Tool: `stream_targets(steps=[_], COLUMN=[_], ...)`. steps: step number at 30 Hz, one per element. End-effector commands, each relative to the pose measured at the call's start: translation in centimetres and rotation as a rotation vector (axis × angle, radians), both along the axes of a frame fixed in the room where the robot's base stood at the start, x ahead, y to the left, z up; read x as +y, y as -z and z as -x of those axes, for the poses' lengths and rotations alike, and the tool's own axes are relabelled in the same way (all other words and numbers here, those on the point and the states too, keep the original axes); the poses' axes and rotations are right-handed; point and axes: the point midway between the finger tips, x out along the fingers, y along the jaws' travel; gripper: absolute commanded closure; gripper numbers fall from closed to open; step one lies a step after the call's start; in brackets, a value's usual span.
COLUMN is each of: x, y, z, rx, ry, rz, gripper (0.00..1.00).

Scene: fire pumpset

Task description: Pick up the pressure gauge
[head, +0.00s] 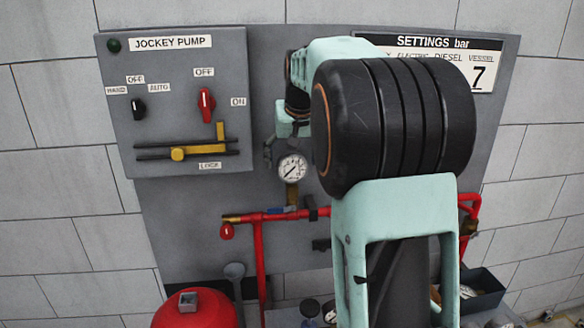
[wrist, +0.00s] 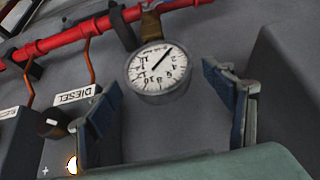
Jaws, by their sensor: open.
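The pressure gauge (head: 292,168) has a round white dial with a dark needle and stands upright on a brass fitting (head: 292,196) above a red pipe. In the wrist view the gauge (wrist: 158,70) appears upside down, hanging from that fitting below the pipe. My gripper (wrist: 160,86) is open, with one blue-padded finger to the left of the gauge and the other to the right. The dial lies between and just beyond the fingertips, with a visible gap on each side. In the head view my arm hides most of the gripper.
The red pipe (head: 270,215) runs across the grey panel just below the gauge. A jockey pump box (head: 172,100) with knobs is at the left, and a settings sign (head: 482,78) at the right. In the wrist view a diesel label (wrist: 76,95) sits near the left finger.

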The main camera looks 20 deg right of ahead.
Motion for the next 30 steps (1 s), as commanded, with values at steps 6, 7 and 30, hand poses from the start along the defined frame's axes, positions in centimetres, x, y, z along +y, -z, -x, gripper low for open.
stream_targets(steps=[6, 7, 30], x=[-0.2, -0.2, -0.2], y=[1.9, 1.9, 1.8], z=[-1.1, -1.1, -1.1], rx=[0.0, 0.0, -0.003], ry=[0.0, 0.0, 0.0], rz=[0.0, 0.0, 0.001], gripper=[0.25, 0.25, 0.76])
